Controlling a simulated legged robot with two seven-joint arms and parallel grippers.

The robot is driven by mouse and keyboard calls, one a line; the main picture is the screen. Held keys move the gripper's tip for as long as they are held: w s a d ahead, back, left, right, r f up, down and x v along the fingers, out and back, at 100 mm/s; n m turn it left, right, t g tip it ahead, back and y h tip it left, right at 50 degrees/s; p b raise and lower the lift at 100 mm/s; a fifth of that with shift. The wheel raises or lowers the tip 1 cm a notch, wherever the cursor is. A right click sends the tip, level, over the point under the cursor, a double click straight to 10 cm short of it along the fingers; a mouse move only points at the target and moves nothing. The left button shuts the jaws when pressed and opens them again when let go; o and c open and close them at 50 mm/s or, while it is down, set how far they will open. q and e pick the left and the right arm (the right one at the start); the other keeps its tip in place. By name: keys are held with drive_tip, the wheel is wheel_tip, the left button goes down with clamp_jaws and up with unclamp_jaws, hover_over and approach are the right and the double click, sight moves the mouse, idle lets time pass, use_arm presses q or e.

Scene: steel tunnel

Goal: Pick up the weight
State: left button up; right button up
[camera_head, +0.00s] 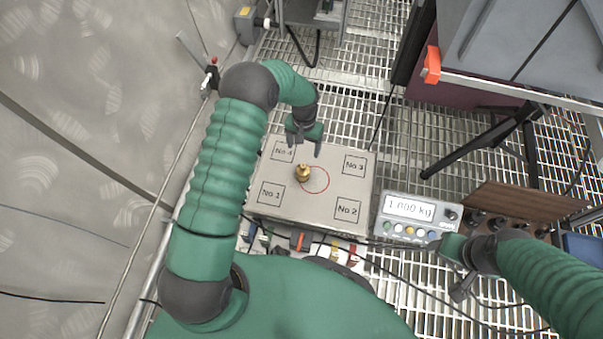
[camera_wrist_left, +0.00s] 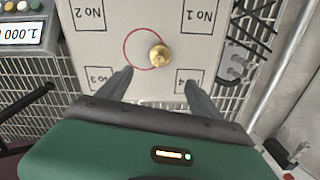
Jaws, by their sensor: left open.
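The weight (camera_head: 303,173) is a small brass piece with a knob on top. It stands upright on the scale plate (camera_head: 328,205), at the left part of the red circle. In the left wrist view the weight (camera_wrist_left: 160,55) stands beyond my fingertips, nearer the middle of the gap. My left gripper (camera_head: 304,150) is open and empty above the plate, near the No 4 square and behind the weight; its fingers (camera_wrist_left: 158,75) do not touch the weight. My right gripper (camera_head: 458,268) is beside the display at the right; its fingers do not show clearly.
The plate has squares marked No 1 to No 4. A display (camera_head: 417,215) reading 1.000 kg, with several coloured buttons, stands right of the plate. A wooden rack (camera_head: 520,210) is farther right. Metal grating surrounds the plate, and a grey wall (camera_head: 80,150) rises at the left.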

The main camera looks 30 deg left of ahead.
use_arm(q)
drive_tip(key=f, duration=0.1)
drive_tip(key=f+b, duration=0.1)
drive_tip(key=f, duration=0.1)
drive_tip(key=f+b, duration=0.1)
drive_tip(key=f, duration=0.1)
drive_tip(key=shift+s+d, duration=0.1)
drive_tip(key=shift+d, duration=0.3)
drive_tip(key=f+b, duration=0.1)
drive_tip(key=f, duration=0.1)
drive_tip(key=f+b, duration=0.1)
drive_tip(key=f, duration=0.1)
drive_tip(key=a+f+b, duration=0.1)
drive_tip(key=f, duration=0.1)
drive_tip(key=shift+f, duration=0.2)
drive_tip(key=f+b, duration=0.4)
drive_tip(key=b, duration=0.1)
drive_tip(key=shift+s+d+f, duration=0.1)
drive_tip(key=shift+d+f, duration=0.15)
drive_tip(key=shift+f, duration=0.3)
drive_tip(key=shift+a+r, duration=0.1)
drive_tip(key=shift+r, duration=0.1)
clamp_jaws()
use_arm(e)
drive_tip(key=s+x, duration=0.2)
drive_tip(key=x, duration=0.8)
drive_tip(key=shift+d+f, duration=0.35)
drive_tip(key=shift+f, duration=0.3)
drive_tip(key=shift+s, duration=0.1)
